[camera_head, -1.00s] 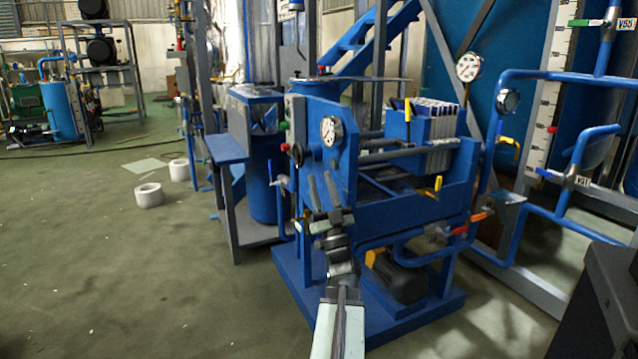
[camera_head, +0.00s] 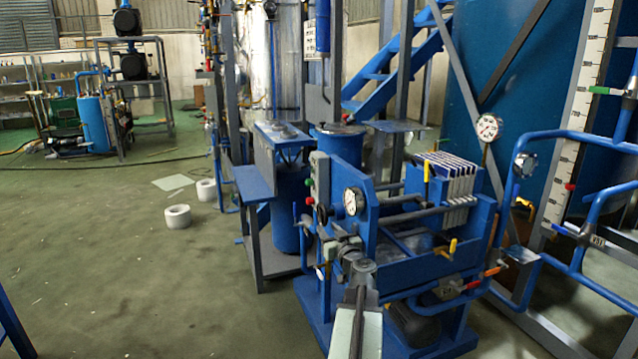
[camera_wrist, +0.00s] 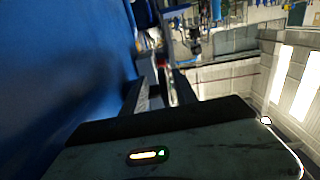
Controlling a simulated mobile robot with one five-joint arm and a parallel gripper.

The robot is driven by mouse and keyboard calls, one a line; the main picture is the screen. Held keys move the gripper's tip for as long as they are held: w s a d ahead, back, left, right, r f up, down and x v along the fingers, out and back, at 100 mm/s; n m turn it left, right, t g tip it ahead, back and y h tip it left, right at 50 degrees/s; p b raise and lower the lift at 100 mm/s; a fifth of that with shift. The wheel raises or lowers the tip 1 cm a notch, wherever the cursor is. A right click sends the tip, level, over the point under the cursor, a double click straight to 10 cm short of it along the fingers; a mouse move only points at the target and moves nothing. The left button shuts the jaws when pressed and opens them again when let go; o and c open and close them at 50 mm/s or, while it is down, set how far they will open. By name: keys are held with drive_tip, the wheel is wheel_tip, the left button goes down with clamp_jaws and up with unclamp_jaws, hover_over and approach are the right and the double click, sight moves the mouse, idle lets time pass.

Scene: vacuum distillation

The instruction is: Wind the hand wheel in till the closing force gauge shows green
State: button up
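The blue filter press has an end plate (camera_head: 365,225) facing me, with a small dark hand wheel (camera_head: 321,214) on its left side. A blue surface fills the left of that view, close to the fingers. The wheel is not clearly seen there.
White filter plates (camera_head: 450,178) stand in the press. A grey control box (camera_head: 319,178) with green and red buttons is beside the wheel. Blue pipes with valves (camera_head: 590,236) are at the right. Open green floor (camera_head: 130,270) lies at the left, with white rolls (camera_head: 178,216).

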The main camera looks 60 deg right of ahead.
sight(327, 218)
wheel_tip(327, 218, up, 4)
drive_tip(key=shift+w+a+r+p, duration=0.1)
drive_tip(key=shift+r+p, duration=0.1)
drive_tip(key=shift+p, duration=0.9)
drive_tip(key=shift+f, duration=0.1)
drive_tip(key=x, duration=0.8)
drive_tip(key=shift+a+f, duration=0.1)
clamp_jaws()
